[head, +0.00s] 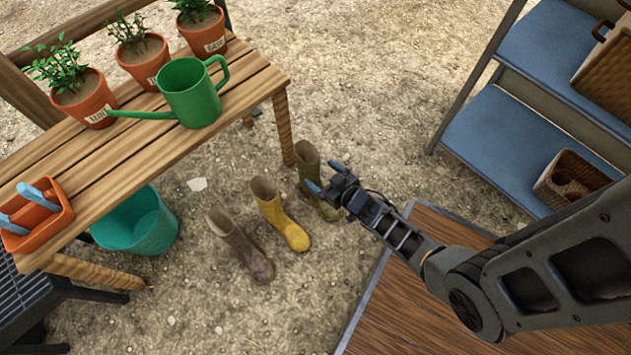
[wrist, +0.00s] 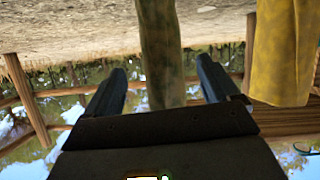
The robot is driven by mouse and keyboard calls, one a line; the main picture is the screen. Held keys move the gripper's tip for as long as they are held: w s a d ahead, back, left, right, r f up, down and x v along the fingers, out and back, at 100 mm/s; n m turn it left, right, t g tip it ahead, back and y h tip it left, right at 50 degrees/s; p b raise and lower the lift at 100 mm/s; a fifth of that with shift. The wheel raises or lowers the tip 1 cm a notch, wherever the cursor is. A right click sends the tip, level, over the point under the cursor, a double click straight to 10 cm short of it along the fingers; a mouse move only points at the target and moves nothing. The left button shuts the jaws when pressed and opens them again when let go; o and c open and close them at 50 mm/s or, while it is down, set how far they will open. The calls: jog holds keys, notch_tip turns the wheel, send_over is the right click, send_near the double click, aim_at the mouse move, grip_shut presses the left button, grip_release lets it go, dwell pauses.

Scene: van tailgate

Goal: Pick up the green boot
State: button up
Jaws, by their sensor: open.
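The green boot (head: 307,164) stands upright on the gravel, the rightmost of three boots in the head view. My gripper (head: 325,178) is open at its shaft and partly hides it. In the wrist view, which looks upside down, the green boot (wrist: 160,45) shows between the two spread fingers of my gripper (wrist: 162,85). I cannot tell whether either finger touches it. The yellow boot (head: 284,221) stands just left of it in the head view and shows at the right in the wrist view (wrist: 285,50). A brown boot (head: 240,248) stands farther left.
A wooden bench (head: 150,145) at the left holds potted plants, a green watering can (head: 190,93) and an orange tool caddy (head: 37,215). A teal bucket (head: 138,225) stands below it. Blue shelves (head: 510,140) with baskets stand at the right. A wooden deck (head: 400,300) lies below my arm.

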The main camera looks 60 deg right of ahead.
jog(key=b+x, duration=0.1)
jog(key=x, duration=0.1)
jog(key=b+x, duration=0.2)
jog(key=x, duration=0.1)
jog(key=shift+a+f, duration=0.15)
jog(key=shift+f, duration=0.1)
grip_shut()
dwell(0.6)
